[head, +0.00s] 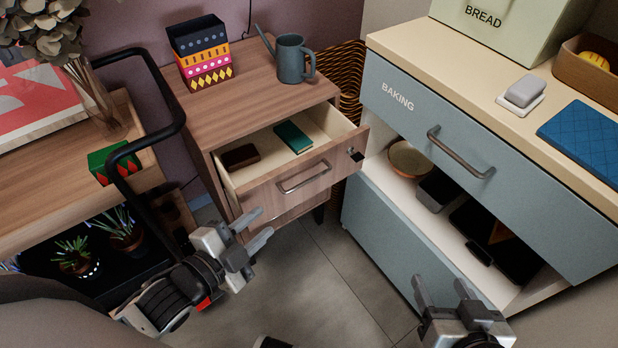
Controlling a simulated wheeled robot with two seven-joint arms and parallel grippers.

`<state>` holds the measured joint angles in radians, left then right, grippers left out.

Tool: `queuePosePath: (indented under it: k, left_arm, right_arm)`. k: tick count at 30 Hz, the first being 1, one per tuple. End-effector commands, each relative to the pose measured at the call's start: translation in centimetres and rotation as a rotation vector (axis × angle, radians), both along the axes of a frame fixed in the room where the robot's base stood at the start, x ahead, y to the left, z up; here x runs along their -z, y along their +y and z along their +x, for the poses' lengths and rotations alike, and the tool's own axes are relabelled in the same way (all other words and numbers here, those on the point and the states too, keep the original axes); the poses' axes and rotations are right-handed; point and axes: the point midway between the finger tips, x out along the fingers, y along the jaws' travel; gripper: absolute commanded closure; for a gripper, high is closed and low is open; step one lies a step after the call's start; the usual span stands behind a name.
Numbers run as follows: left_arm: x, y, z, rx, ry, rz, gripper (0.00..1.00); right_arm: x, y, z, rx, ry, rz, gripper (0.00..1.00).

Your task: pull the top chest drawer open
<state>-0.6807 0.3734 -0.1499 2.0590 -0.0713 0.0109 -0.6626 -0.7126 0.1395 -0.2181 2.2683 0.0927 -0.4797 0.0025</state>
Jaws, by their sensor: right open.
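The wooden chest (255,82) stands at the back centre. Its top drawer (295,179) is out, with a good part of its inside showing. The drawer's metal bar handle (303,178) is on its front, with a small dark lock at the right corner. A brown item (240,156) and a green book-like item (293,137) lie inside. My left gripper (254,229) is in front of the chest, below and left of the handle, apart from it, with its fingers spread and empty. My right gripper (442,290) is at the bottom right, open and empty, away from the chest.
A patterned box (203,55) and a grey watering can (290,60) stand on the chest. A wooden shelf with plants (120,230) is at left. Grey floor (300,285) lies clear between.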

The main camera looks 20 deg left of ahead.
Motion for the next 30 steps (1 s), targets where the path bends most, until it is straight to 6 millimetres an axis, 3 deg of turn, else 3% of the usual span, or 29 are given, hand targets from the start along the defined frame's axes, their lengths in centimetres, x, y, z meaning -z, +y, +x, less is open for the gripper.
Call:
queuePosePath:
  k: [7, 21, 30]
  left_arm:
    - [0.5, -0.5, 2.6, 0.033, -0.055, 0.073, 0.70]
    - [2.7, -3.6, 11.7, 0.030, -0.050, 0.068, 0.70]
    - [3.3, -4.6, 14.6, 0.031, -0.046, 0.068, 0.70]
  right_arm:
    - [0.6, 0.1, -0.5, -0.006, 0.009, -0.002, 0.42]
    - [1.2, 0.1, -0.2, -0.010, -0.013, -0.007, 0.42]
    - [1.1, 0.1, -0.1, -0.014, -0.024, -0.006, 0.42]
